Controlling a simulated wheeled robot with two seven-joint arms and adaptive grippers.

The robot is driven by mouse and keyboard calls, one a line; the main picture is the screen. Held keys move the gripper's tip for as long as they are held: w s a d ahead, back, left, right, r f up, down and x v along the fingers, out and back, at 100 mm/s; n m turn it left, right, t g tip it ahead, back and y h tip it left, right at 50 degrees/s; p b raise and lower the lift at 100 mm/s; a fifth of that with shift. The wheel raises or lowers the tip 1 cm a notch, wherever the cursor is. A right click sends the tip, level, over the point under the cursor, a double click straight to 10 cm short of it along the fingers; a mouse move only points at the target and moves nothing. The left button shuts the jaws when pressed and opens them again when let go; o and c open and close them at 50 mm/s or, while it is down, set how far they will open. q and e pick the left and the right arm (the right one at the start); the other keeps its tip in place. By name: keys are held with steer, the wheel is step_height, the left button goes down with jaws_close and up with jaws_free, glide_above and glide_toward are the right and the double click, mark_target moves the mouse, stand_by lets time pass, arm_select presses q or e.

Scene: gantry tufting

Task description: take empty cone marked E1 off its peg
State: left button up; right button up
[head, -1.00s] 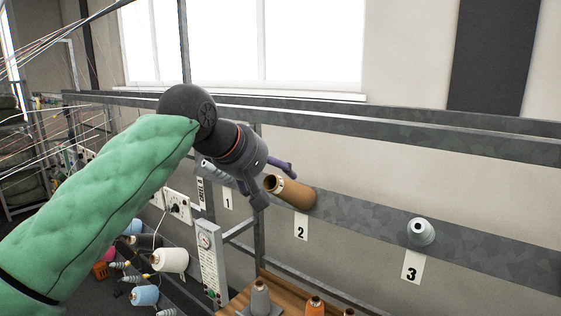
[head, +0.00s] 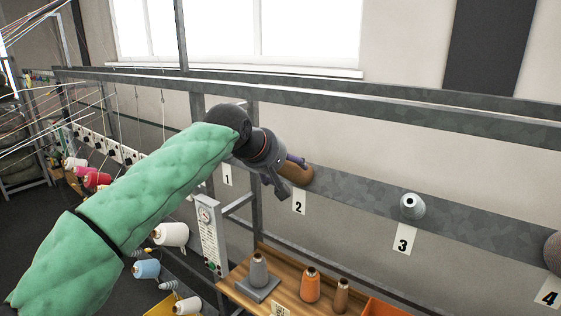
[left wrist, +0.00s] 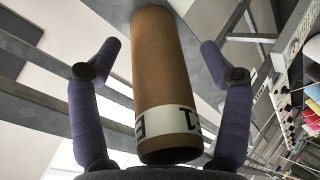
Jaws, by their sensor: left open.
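The empty cone E1 (head: 297,174) is a bare brown cardboard tube on the peg above label 2, on the grey rail. In the left wrist view the cone (left wrist: 160,65) shows a white band (left wrist: 166,120) with black marking "E1", upside down. My left gripper (head: 290,178) is at the cone in the head view. In the left wrist view its two purple fingers (left wrist: 157,58) are open, one on each side of the tube, with gaps between them and it. The peg is hidden inside the cone. My right gripper is not in view.
The rail (head: 360,191) carries a bare peg (head: 412,206) above label 3 and a brown item (head: 554,252) above label 4. Below stands a wooden shelf (head: 285,300) with a grey cone (head: 258,271), an orange cone (head: 310,285) and a brown cone (head: 341,295).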

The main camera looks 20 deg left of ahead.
arm_select(q)
steer(key=shift+w+d+f, duration=0.1)
steer(key=shift+w, duration=0.05)
steer(key=shift+s, duration=0.2)
steer(key=c, duration=1.5)
steer(key=shift+s+r, duration=0.1)
steer(key=shift+r, duration=0.2)
steer(key=shift+s+a+r, duration=0.2)
steer(key=shift+s, duration=0.1)
steer(key=shift+s+a+r, duration=0.1)
steer(key=shift+r, duration=0.05)
steer(key=shift+a+f+v, duration=0.1)
steer(key=shift+a+v, duration=0.05)
steer(key=shift+v, duration=2)
steer(key=shift+a+f+v, duration=0.1)
steer(key=shift+a+v, duration=0.05)
steer(key=shift+v, duration=2.05)
steer(key=shift+a+v, duration=0.15)
steer(key=shift+v, duration=2)
